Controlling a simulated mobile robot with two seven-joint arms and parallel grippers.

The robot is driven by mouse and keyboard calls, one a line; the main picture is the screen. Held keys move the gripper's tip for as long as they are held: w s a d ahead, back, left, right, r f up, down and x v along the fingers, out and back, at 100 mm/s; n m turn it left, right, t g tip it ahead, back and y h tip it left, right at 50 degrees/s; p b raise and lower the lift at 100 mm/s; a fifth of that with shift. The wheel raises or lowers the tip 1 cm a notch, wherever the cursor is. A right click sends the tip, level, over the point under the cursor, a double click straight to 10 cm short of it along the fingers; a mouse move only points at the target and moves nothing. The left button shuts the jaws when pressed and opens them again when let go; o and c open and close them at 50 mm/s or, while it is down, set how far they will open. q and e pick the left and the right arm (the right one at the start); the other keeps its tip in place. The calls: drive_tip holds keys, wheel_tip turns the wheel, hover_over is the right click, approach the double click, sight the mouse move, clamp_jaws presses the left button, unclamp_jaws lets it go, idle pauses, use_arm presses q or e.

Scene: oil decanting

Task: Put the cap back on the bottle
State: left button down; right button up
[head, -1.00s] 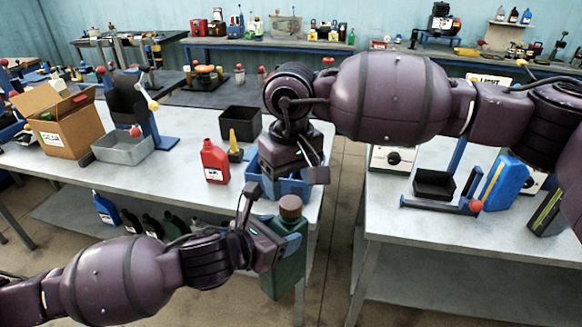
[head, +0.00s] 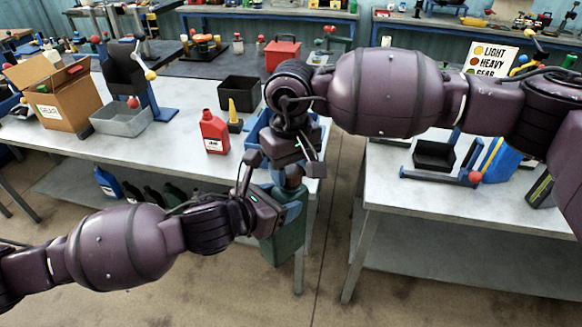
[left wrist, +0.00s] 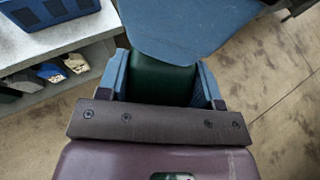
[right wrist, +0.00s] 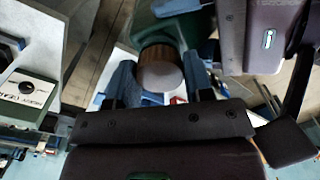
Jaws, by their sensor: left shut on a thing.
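The green bottle (head: 284,246) hangs upright in front of the left bench's edge. My left gripper (head: 288,212) is shut on its upper part; the left wrist view shows the bottle's green body (left wrist: 160,82) between the blue fingers. The brown cap (right wrist: 160,72) is at the top of the bottle. My right gripper (right wrist: 160,82) is right above the bottle, with one blue finger on each side of the cap. A narrow gap shows beside the cap, so the fingers look open around it. In the head view my right gripper (head: 287,166) mostly hides the cap.
On the left bench are a red jug (head: 214,132), a yellow funnel (head: 233,115), a black bin (head: 239,91), a grey tray (head: 124,119) and a cardboard box (head: 58,94). A blue crate edge is behind my right gripper. The aisle (head: 335,215) between benches is clear.

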drive_tip(key=c, duration=0.3)
drive_tip(key=m, duration=0.5)
drive_tip(key=shift+m, duration=0.3)
drive_tip(key=shift+o, duration=0.8)
drive_tip(key=shift+w+m, duration=0.1)
drive_tip(key=shift+m, duration=0.6)
drive_tip(key=shift+m, duration=0.8)
drive_tip(key=shift+c, duration=1)
drive_tip(key=m, duration=0.4)
drive_tip(key=shift+w, duration=0.1)
drive_tip(key=m, duration=0.7)
drive_tip(key=shift+d, duration=0.1)
drive_tip(key=m, duration=0.6)
